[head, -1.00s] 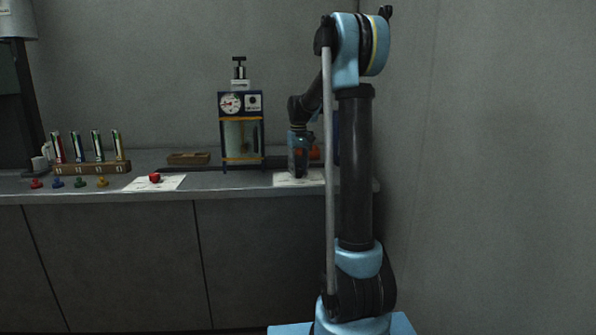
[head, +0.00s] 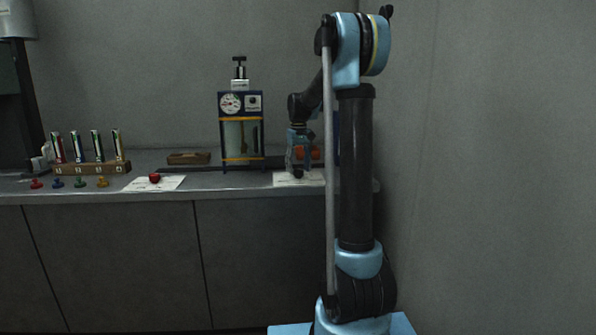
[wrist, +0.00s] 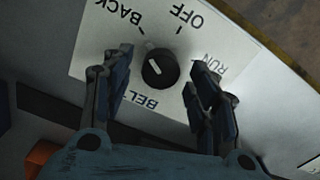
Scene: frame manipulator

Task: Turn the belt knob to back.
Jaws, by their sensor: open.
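The black belt knob (wrist: 160,68) sits on a white label plate (wrist: 88,52) marked BACK, OFF, RUN and BELT in the wrist view. A short white mark shows on the knob. Its slant runs roughly toward the BACK side, but I cannot tell its exact setting. My gripper (wrist: 163,76) is open, with one finger on each side of the knob and a visible gap to both. In the head view my gripper (head: 298,170) is low over the counter at the right. The knob cannot be made out there.
A dark blue framed machine (head: 241,130) with a gauge stands left of my gripper. A paper sheet (head: 285,180) lies below it. A red knob (head: 154,177), a wooden rack (head: 92,168) with several tubes and several coloured pegs stand further left.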

